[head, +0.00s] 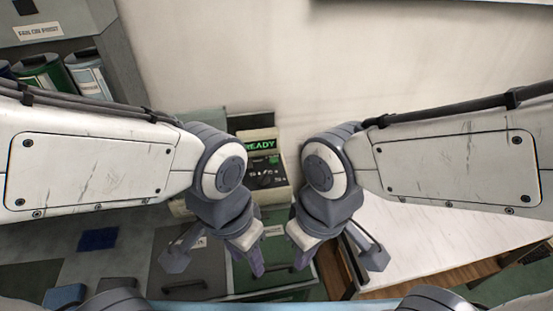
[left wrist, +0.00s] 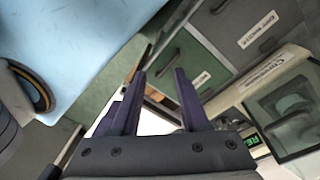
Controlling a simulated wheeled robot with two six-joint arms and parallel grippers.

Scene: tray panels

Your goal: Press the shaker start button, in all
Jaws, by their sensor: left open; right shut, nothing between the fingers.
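The machine with a green READY display (head: 260,145) stands at the back centre, between my two arms. Its dark front panel (head: 265,172) carries small controls and markings, too small to tell which is the start button.
A windowed, labelled box (left wrist: 290,115) is at the right of the left wrist view. Binders (head: 40,75) stand on a shelf at back left. A white surface (head: 430,240) lies at right.

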